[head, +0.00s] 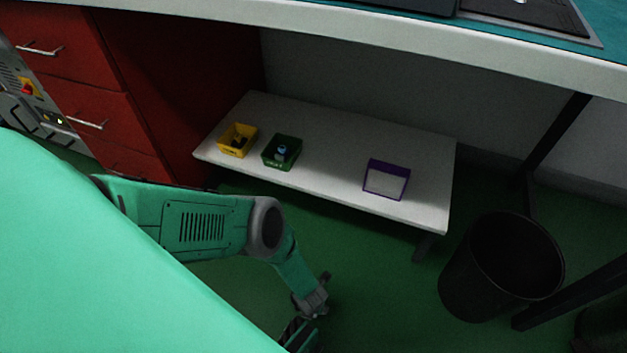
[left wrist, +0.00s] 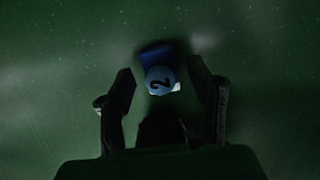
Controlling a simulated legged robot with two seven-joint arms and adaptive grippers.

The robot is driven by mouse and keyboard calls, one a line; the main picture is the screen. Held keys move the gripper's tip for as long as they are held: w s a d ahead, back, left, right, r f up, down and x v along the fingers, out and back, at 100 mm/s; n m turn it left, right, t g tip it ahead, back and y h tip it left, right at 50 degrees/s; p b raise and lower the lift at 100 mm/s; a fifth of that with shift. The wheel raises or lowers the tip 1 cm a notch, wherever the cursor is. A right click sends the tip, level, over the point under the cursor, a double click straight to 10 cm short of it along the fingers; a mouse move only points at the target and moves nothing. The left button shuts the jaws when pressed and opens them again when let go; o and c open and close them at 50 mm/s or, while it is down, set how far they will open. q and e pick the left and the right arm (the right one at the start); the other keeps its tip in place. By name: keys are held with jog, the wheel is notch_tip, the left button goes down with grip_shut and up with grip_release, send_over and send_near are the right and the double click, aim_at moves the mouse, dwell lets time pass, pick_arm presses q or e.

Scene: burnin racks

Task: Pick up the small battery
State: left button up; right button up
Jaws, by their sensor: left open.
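A small blue battery (left wrist: 160,72) with a dark figure 2 on its rounded pale-blue face shows in the left wrist view. It lies on a green speckled surface that looks like the floor. My left gripper (left wrist: 161,68) is open, with one finger on each side of the battery and a gap on both sides. In the head view my left gripper (head: 295,331) hangs low over the green floor, partly covered by my own body. The battery between its fingers cannot be made out there. My right gripper is not in view.
A low white shelf (head: 330,135) holds a yellow bin (head: 238,140), a green bin (head: 283,152) with a small bluish thing in it, and a purple-edged box (head: 386,179). A black waste bin (head: 500,267) stands at right. Red drawers (head: 75,90) are at left.

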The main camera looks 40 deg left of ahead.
pick_arm(q)
jog(key=shift+c, duration=0.9)
grip_shut()
jog(key=shift+r, duration=0.1)
notch_tip(320, 180, up, 18)
jog(key=p, duration=1.3)
